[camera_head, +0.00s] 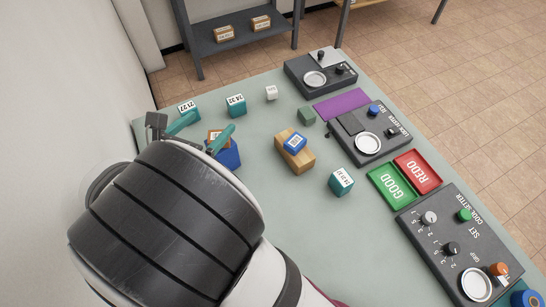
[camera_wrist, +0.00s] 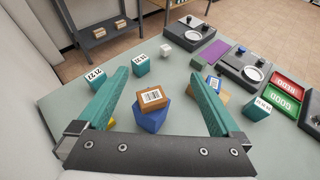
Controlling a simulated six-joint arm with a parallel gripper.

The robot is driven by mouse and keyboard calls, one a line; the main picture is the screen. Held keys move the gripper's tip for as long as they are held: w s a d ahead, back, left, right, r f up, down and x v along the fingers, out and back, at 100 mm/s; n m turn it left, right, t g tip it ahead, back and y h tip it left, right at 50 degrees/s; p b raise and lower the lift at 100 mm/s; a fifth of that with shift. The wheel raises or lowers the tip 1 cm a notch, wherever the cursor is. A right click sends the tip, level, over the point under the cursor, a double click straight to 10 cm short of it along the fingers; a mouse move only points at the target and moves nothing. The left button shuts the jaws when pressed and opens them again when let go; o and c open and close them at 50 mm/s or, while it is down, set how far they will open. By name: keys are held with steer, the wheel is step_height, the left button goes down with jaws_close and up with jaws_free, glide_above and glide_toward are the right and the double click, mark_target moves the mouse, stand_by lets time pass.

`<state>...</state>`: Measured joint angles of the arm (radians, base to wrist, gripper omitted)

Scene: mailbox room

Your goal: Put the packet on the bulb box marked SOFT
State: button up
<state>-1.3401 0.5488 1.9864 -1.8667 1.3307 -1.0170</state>
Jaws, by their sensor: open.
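A small brown packet with a white barcode label (camera_wrist: 152,97) lies on top of a blue block (camera_wrist: 150,119). My gripper (camera_wrist: 158,73) is open, with its teal fingers on either side of the packet and apart from it in the wrist view. In the head view, my gripper (camera_head: 215,120) partly covers the packet (camera_head: 214,136) and the blue block (camera_head: 229,157). Teal boxes with white labelled tops stand at the back left (camera_head: 189,107), back middle (camera_head: 236,105) and right (camera_head: 341,182). I cannot read SOFT on any of them.
A wooden block (camera_head: 299,159) with a blue labelled piece (camera_head: 294,142) on it stands right of the gripper. A small white cube (camera_head: 271,92) and a dark green cube (camera_head: 306,115) are behind. Devices (camera_head: 369,142), green (camera_head: 391,188) and red trays (camera_head: 418,171) line the right edge.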

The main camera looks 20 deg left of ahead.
steer(key=d+r+m+g+h, duration=0.1)
steer(key=d+m+g+h, duration=0.25)
steer(key=d+m, duration=0.85)
steer(key=d+r+m+g+h, duration=0.25)
steer(key=d+m+g, duration=0.35)
steer(key=d, duration=1.1)
steer(key=s+d+f+m+g+y, duration=0.1)
steer(key=s+d+m+g, duration=0.3)
steer(key=s+m, duration=0.45)
steer(key=s+a+m+y, duration=0.1)
steer(key=s+m+y, duration=0.6)
steer(key=m, duration=0.7)
steer(key=shift+s+a+f, duration=0.2)
steer(key=shift+s+f, duration=0.1)
steer(key=shift+s, duration=0.1)
steer(key=shift+m, duration=0.25)
stand_by(1.5)
